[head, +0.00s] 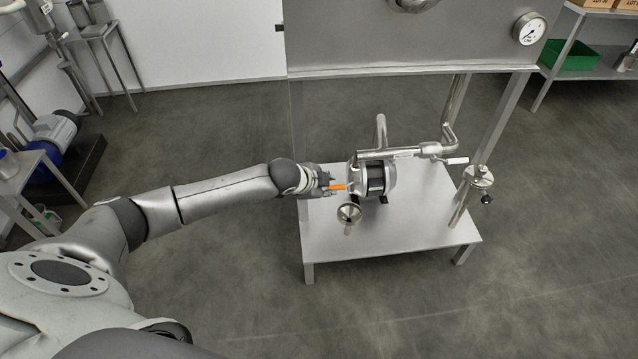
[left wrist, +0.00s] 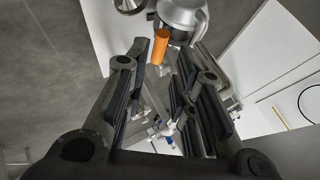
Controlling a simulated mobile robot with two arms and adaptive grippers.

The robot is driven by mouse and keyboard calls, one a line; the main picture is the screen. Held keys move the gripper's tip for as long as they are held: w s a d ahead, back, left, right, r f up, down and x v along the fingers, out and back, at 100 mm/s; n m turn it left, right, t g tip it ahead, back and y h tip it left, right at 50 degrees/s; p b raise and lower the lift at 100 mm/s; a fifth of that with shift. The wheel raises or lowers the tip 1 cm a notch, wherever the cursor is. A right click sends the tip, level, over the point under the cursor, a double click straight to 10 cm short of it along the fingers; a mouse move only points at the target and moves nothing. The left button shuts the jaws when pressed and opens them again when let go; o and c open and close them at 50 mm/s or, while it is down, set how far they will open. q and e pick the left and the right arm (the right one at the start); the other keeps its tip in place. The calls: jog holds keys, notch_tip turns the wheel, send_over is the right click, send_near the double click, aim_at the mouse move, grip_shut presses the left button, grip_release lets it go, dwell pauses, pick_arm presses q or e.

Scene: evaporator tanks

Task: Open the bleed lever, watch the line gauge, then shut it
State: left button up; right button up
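An orange lever handle (head: 338,187) sticks out to the left from the steel pump-like body (head: 372,178) on the low table. My left gripper (head: 326,185) is at the handle's free end. In the left wrist view my left gripper (left wrist: 170,62) is open, with the orange handle (left wrist: 160,46) between the fingertips, nearer the left finger. I see a gap on the right side; contact on the left is unclear. A round white-faced gauge (head: 529,29) is on the tank front at upper right; its reading is too small to tell. My right gripper is not in view.
The low steel table (head: 410,222) stands under the tank (head: 400,45). A steel cup (head: 349,213) is close below the handle. A pipe with a white-handled lever (head: 456,160) runs to the right. Floor is clear in front.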

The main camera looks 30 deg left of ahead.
pick_arm(q)
jog(key=shift+v, duration=1.8)
jog(key=s+d+f+n+g, duration=0.2)
jog(key=s+d+f+n, duration=0.15)
jog(key=s+f, duration=0.8)
jog(key=s+d+f+n+g, duration=0.1)
jog(key=s+d+f+n, duration=0.25)
jog(key=s+f, duration=0.8)
jog(key=s+f+n+g+y, duration=0.1)
jog(key=s+f+n+g, duration=0.1)
jog(key=s+f, duration=0.4)
jog(key=s+f+n+g, duration=0.1)
jog(key=s+f+n, duration=0.15)
jog(key=s, duration=0.55)
jog(key=s+a+r+g+p, duration=0.1)
jog(key=s+a+r+p, duration=0.1)
jog(key=s+p, duration=1.1)
jog(key=shift+s+m+p, duration=0.4)
jog(key=shift+m+p, duration=0.05)
jog(key=shift+p, duration=0.55)
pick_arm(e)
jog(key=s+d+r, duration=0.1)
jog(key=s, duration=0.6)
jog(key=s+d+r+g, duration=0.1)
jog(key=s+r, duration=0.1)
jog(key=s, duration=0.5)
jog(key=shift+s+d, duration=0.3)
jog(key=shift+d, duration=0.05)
pick_arm(q)
jog(key=shift+a, duration=0.15)
